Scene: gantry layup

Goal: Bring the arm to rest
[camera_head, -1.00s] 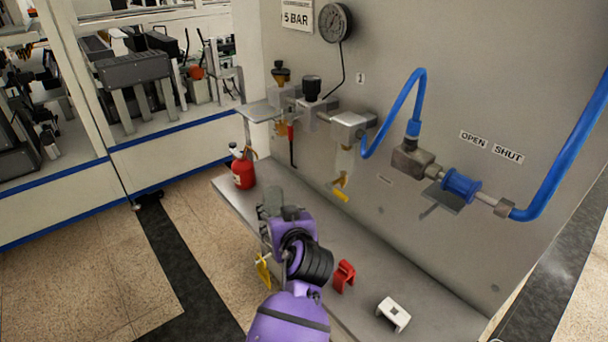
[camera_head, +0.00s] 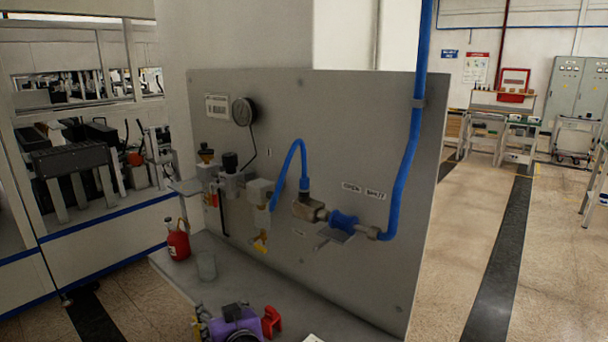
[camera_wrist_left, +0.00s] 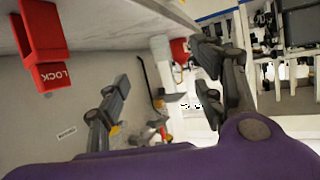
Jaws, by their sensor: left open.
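My left gripper (camera_head: 203,322) shows at the bottom edge of the head view, in front of the panel's shelf, with my purple wrist beside it. In the left wrist view its two dark fingers (camera_wrist_left: 163,92) stand wide apart with nothing between them. A grey translucent cup (camera_head: 206,265) stands upright on the shelf (camera_head: 170,268), apart from the gripper. A red lockout piece (camera_head: 271,321) shows right beside my wrist in the head view; the left wrist view shows it close up, marked LOCK (camera_wrist_left: 42,45). My right gripper is not in view.
A red oil can (camera_head: 178,242) stands at the shelf's left end. The grey panel (camera_head: 330,110) carries a gauge (camera_head: 244,111), filter units, a blue hose (camera_head: 404,170) and a blue valve handle (camera_head: 343,220). A white piece (camera_head: 312,338) is cut off at the bottom edge. Open floor lies right.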

